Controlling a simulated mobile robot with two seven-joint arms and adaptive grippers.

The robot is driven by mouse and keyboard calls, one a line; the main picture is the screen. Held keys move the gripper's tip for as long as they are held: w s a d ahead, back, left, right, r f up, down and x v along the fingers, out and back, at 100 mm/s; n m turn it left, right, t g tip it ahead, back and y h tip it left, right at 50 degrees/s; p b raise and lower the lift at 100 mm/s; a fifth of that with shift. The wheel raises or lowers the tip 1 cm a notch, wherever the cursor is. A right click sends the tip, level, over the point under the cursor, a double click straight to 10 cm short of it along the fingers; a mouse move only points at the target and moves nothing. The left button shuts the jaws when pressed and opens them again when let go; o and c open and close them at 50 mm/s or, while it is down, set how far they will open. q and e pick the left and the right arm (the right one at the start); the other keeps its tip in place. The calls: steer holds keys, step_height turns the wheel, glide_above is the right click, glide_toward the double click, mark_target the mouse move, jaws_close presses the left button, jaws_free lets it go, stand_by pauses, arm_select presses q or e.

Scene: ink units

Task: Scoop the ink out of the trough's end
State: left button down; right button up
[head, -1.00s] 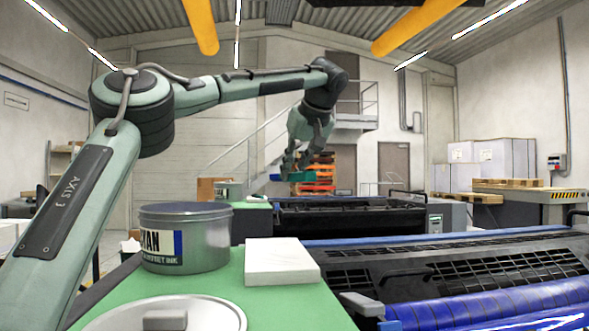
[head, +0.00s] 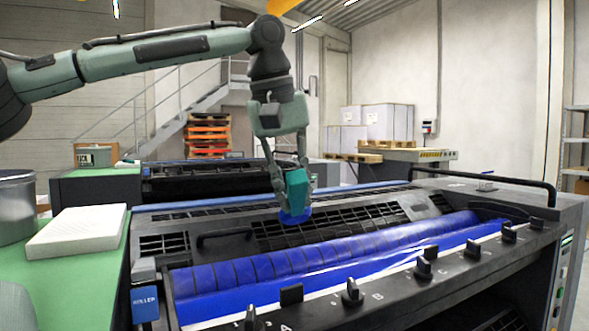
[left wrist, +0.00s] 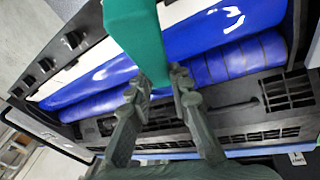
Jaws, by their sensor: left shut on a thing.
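My left gripper (head: 291,183) is shut on a teal scraper (head: 297,190) and holds it above the press. The scraper's lower end carries blue ink (head: 295,216). In the left wrist view the teal scraper (left wrist: 135,38) extends past the fingertips (left wrist: 160,88) toward the top edge, where its far end is cut off. The ink trough (head: 352,285) holds a long band of glossy blue ink beside a ridged blue roller (head: 325,246). The scraper appears behind the roller in the head view; its height above the press is hard to judge. My right gripper is not in view.
A row of black keys (head: 424,268) stands along the trough's front edge. A black handrail (head: 490,180) rises at the right. A grey tin (head: 16,207) and a white block (head: 78,231) stand on the green bench (head: 75,290) at left.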

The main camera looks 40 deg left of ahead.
arm_select(q)
steer(key=shift+w+d+f, duration=0.1)
steer(key=shift+d+f, duration=0.1)
steer(key=shift+d, duration=0.35)
steer(key=shift+w+d+f, duration=0.1)
steer(key=shift+d+f, duration=0.05)
steer(key=shift+d, duration=0.4)
steer(key=shift+d+f+h, duration=0.1)
steer(key=shift+f+h, duration=0.15)
steer(key=shift+h, duration=0.05)
steer(key=shift+f, duration=0.35)
steer(key=f, duration=0.3)
steer(key=w+a+f, duration=0.1)
steer(key=f, duration=0.5)
steer(key=shift+w+a+f, duration=0.1)
steer(key=shift+w+a, duration=0.2)
steer(key=shift+a, duration=0.1)
steer(key=shift+f, duration=0.15)
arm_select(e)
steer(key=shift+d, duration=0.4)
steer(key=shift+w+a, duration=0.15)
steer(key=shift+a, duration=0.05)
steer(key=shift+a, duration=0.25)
arm_select(q)
steer(key=shift+f, duration=0.6)
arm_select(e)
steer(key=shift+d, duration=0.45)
